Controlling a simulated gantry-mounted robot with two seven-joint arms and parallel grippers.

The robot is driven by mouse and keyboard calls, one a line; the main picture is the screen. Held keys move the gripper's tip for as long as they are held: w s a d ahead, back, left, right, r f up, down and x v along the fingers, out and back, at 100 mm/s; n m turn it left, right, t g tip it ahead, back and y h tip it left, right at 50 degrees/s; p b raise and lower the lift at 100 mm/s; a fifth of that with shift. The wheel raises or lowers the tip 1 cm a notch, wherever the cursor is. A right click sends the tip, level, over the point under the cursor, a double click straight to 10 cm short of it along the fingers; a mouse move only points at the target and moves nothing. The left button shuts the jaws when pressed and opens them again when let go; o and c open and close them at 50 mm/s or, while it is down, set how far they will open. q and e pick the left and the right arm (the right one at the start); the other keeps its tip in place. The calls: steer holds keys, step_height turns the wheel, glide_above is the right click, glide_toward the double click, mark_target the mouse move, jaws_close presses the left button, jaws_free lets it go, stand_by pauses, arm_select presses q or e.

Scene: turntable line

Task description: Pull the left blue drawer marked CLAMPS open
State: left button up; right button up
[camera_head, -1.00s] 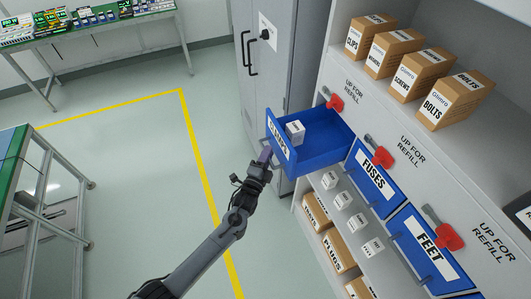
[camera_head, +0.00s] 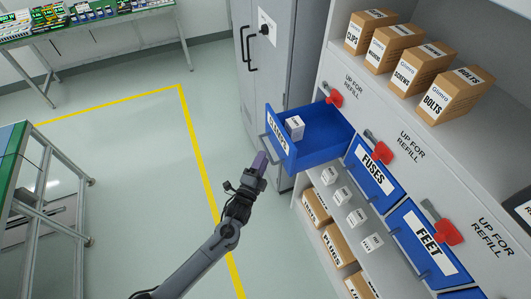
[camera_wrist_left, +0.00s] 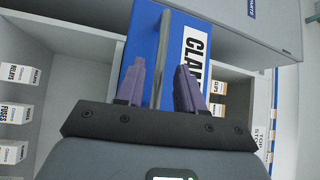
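The blue CLAMPS drawer (camera_head: 310,158) is pulled well out of the cabinet in the head view, with a small white box (camera_head: 294,127) inside. Its front and label also show in the wrist view (camera_wrist_left: 196,48). My left gripper (camera_head: 261,160) is just in front of the drawer's grey handle (camera_head: 267,149). In the wrist view its two purple fingers (camera_wrist_left: 160,84) are apart, and the handle bar (camera_wrist_left: 163,45) runs between them in the picture, with a gap visible at each side. My right gripper is not in view.
A grey locker (camera_head: 275,85) stands behind the open drawer. Small white boxes and cartons fill the shelf below. The floor to the left is clear.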

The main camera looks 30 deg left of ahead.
arm_select(q)
steer(key=s, duration=0.6)
steer(key=shift+d+f, duration=0.3)
steer(key=shift+f, duration=0.05)
